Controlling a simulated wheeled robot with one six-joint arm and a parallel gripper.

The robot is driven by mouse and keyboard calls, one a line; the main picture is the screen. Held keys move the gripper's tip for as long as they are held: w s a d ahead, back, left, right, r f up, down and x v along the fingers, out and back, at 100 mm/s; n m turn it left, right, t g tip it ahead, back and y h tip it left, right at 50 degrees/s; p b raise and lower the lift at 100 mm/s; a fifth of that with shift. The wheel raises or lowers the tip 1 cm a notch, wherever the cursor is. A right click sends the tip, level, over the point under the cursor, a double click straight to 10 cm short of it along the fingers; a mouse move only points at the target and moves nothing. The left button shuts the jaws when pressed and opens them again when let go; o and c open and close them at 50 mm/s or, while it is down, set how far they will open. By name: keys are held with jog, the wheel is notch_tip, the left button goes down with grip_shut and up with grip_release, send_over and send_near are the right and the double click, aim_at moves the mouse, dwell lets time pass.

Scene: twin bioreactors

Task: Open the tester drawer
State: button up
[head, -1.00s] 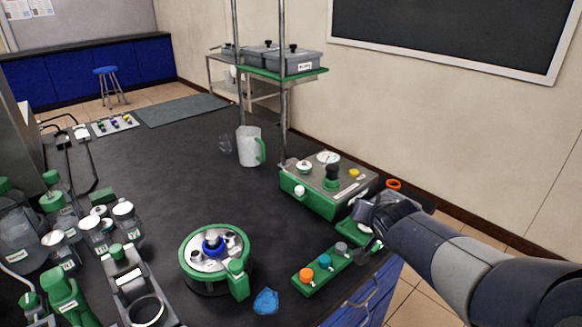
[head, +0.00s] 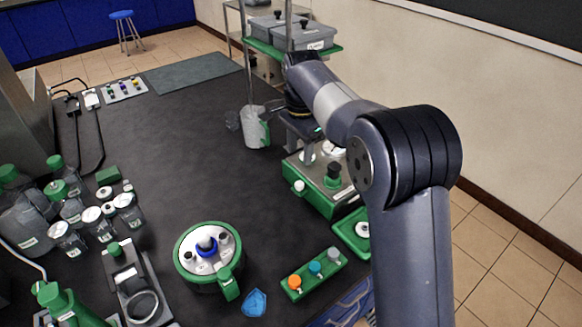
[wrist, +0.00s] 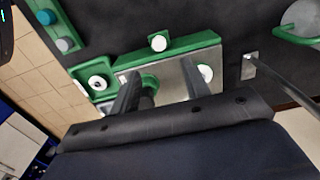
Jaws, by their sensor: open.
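The tester (head: 318,205) is a green box with a metal top, a dark-and-green knob and a gauge, on the black bench right of centre. A white drawer knob (head: 298,186) sits on its green front face. In the wrist view the white knob (wrist: 158,42) stands out from the green drawer front (wrist: 185,44), which looks shut. My gripper (head: 308,152) is over the rear part of the tester, pointing down. In the wrist view its two fingers (wrist: 158,88) are apart with nothing held, over the tester's top. My arm hides the tester's right side.
A white jug (head: 254,128) with a green handle stands behind the tester, near a metal post. A green tray (head: 348,236) and a green block with coloured knobs (head: 312,276) lie in front. A round green-rimmed device (head: 182,262) stands front left.

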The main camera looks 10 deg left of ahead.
aim_at(299, 184)
notch_tip(299, 184, down, 10)
jog(key=shift+s+f, duration=0.1)
jog(key=shift+f, duration=0.15)
grip_shut()
dwell(0.6)
